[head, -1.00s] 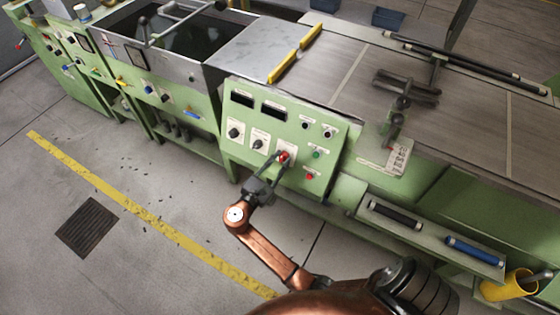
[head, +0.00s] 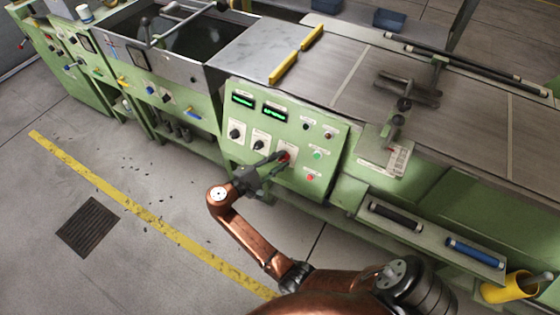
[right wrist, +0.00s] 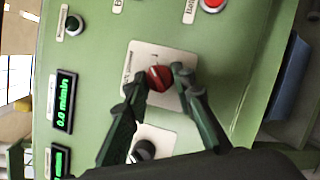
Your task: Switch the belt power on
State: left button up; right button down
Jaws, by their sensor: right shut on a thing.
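The green control panel (head: 255,162) faces me at the centre of the head view. Its red rotary switch (head: 286,155) sits on a white plate; it also shows in the right wrist view (right wrist: 159,78). My right gripper (head: 279,160) is shut on this switch, with one finger on each side of it in the right wrist view (right wrist: 156,84). Two panel displays, the left (head: 243,100) and the right (head: 274,112), are lit with green digits. One reads 0.0 m/min in the right wrist view (right wrist: 64,101). My left gripper is out of view.
Two black knobs (head: 259,143) sit left of the switch. A green button (head: 317,155) and a red button (head: 310,178) are close on its right. The grey belt (head: 350,65) runs behind the panel. The floor in front is clear.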

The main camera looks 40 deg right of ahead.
jog(key=shift+m+g+y, duration=0.3)
jog(key=shift+m, duration=0.6)
jog(key=c, duration=1.9)
grip_release()
jog(key=shift+o, duration=1.4)
jog(key=shift+a+r, duration=0.1)
jog(key=shift+a, duration=0.15)
jog(key=a+r, duration=0.2)
jog(key=a, duration=0.9)
jog(key=shift+s+a, duration=0.15)
jog(key=shift+s, duration=0.15)
